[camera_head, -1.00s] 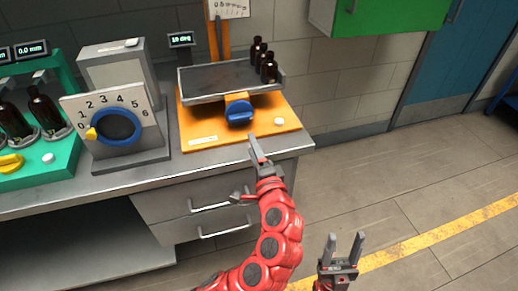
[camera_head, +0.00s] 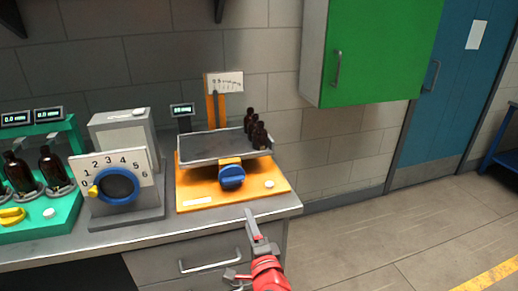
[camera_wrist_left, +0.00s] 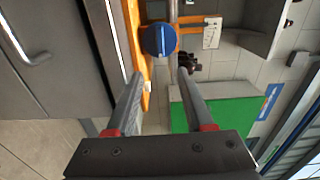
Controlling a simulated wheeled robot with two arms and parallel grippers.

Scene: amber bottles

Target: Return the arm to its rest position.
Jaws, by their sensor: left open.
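My left arm is red, and its end shows at the bottom centre of the head view. My left gripper (camera_head: 241,244) is open, with one grey finger pointing up and the other to the left. It is in front of the bench's right end, below the orange base in the picture. In the left wrist view the gripper (camera_wrist_left: 160,73) shows two parallel fingers apart, with nothing held between them. Beyond them are the blue knob (camera_wrist_left: 158,40) and dark bottles (camera_wrist_left: 189,64). My right gripper is not in view now.
The bench (camera_head: 225,219) bears an orange tilting-tray device (camera_head: 240,197), its tray (camera_head: 205,148) with several amber bottles (camera_head: 259,137) at the right end, a dial box (camera_head: 118,165) and a green bottle station (camera_head: 55,220). A green cabinet (camera_head: 385,50) hangs above. Floor (camera_head: 390,235) at right is clear.

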